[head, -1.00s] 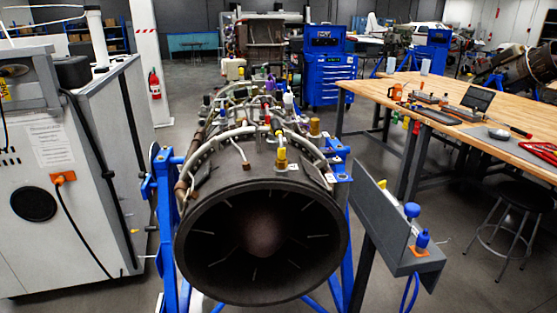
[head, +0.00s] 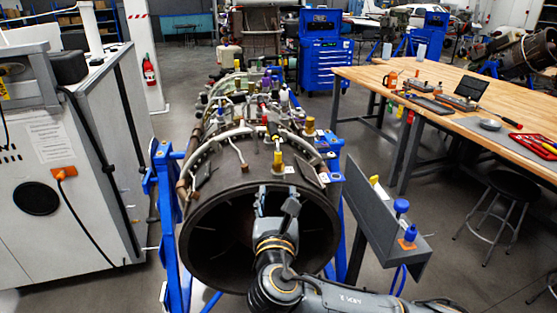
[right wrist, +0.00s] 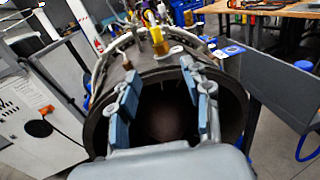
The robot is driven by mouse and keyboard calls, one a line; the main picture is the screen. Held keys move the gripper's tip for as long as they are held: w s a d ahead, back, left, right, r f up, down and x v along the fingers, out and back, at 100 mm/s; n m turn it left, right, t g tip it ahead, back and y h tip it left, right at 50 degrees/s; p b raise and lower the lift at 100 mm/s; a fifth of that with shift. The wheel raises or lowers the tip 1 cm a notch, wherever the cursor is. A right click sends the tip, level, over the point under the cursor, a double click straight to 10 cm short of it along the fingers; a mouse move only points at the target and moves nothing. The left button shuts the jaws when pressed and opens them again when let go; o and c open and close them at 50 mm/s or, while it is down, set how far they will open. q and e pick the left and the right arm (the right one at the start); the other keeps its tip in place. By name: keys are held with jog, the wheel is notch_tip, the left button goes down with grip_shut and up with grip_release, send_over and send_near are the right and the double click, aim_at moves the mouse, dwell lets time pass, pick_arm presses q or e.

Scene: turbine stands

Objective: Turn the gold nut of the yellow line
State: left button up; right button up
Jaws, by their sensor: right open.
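The yellow line's fitting (head: 278,157) stands upright on the top front of the dark engine casing (head: 225,190), with a gold nut (head: 278,168) at its base. In the right wrist view the yellow fitting (right wrist: 156,36) and gold nut (right wrist: 162,48) show just beyond the fingertips. My right gripper (head: 277,203) is in front of the engine's round opening, below and nearer than the nut. It is open and empty, its fingers apart in the right wrist view (right wrist: 159,72). It does not touch the nut. My left gripper is not in view.
The engine rests in a blue stand (head: 165,215). A grey bracket plate (head: 372,208) with blue and yellow caps stands to its right. Other lines and fittings crowd the engine top. A grey cabinet (head: 90,190) is at left, a wooden workbench (head: 400,72) at right.

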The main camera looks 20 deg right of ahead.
aim_at(278, 167)
jog(key=p+x, duration=0.4)
jog(key=x, duration=0.9)
jog(key=shift+f, duration=0.1)
jog(key=shift+w, duration=0.35)
jog(key=shift+d+f, duration=0.1)
grip_shut()
